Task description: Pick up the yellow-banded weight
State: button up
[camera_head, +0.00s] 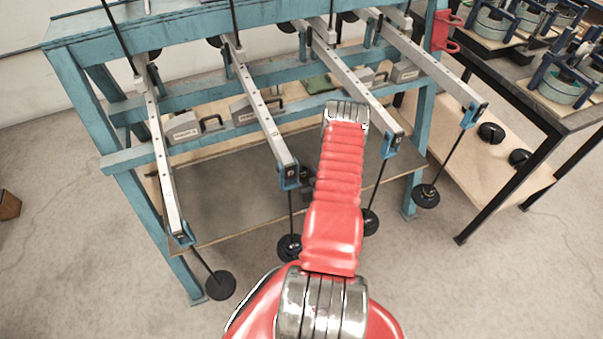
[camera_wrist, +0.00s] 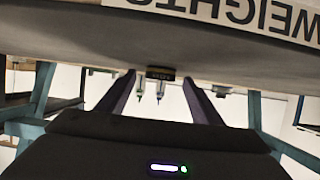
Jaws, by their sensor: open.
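I see no yellow band on any weight in either view. Black round weights hang from the lever ends in the head view: one at the left (camera_head: 220,285), one left of my arm (camera_head: 289,247), one partly behind my arm (camera_head: 370,222) and one at the right (camera_head: 426,196). My gripper (camera_wrist: 160,88) shows in the wrist view as two dark fingers spread apart, open, with nothing seen held. A small dark block with a faint label (camera_wrist: 160,73) lies between the fingertips in the picture; I cannot tell what it is or its distance. My arm hides the gripper in the head view.
A teal frame (camera_head: 75,120) carries several grey levers (camera_head: 262,115). Its lower shelf (camera_head: 225,205) lies below them. A bench (camera_head: 560,118) at the right holds teal devices. Black discs (camera_head: 491,132) rest beneath it. A board marked "WEIGHTS" (camera_wrist: 240,12) appears upside down in the wrist view.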

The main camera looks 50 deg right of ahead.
jog(key=shift+w+d+f, duration=0.25)
jog(key=shift+w+d, duration=0.05)
jog(key=shift+w, duration=0.3)
jog(key=shift+c, duration=0.5)
jog(key=c, duration=1)
